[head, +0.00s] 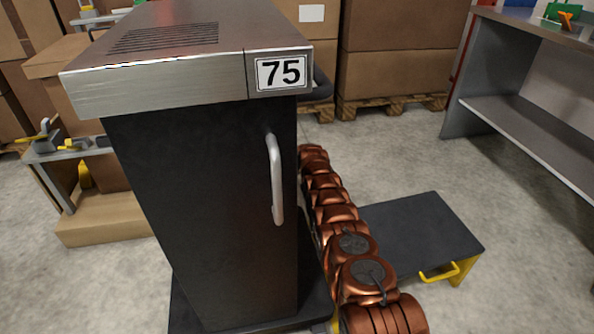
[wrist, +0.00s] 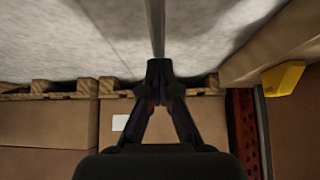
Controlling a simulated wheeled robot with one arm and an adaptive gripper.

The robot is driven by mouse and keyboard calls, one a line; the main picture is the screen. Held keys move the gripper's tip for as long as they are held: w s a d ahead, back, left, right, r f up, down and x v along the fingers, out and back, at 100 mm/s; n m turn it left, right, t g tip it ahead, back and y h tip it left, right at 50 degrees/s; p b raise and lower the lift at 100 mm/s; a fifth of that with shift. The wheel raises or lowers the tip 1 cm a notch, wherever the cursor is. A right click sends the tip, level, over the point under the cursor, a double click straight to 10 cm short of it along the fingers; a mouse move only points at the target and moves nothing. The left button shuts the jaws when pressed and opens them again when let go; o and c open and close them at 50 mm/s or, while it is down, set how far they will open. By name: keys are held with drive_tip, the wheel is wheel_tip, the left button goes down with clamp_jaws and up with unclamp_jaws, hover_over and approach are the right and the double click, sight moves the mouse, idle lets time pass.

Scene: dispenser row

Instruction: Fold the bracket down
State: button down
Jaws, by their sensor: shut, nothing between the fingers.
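I cannot pick out the bracket with certainty. In the wrist view, a thin grey bar (wrist: 157,28) runs from the top edge down to my fingertips; whether it is the bracket, and whether it touches them, I cannot tell. My gripper (wrist: 159,68) is shut, its dark fingers meeting at the tips with nothing visible between them. In the head view my gripper is hidden; my copper arm runs away behind the cabinet. The dark cabinet (head: 200,200) has a steel top, a number plate 75 (head: 281,73) and a pale upright handle (head: 275,180).
A low black platform (head: 425,235) with yellow parts stands right of my arm. A grey shelf unit (head: 530,130) is at the far right. Boxes on pallets (head: 395,104) line the back. A small bench (head: 70,154) stands at the left. Floor between platform and shelf is clear.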

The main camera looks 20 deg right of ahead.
wheel_tip(320, 180, up, 14)
drive_tip(key=p, duration=0.5)
drive_tip(key=shift+p, duration=0.35)
drive_tip(key=shift+w+f, duration=0.1)
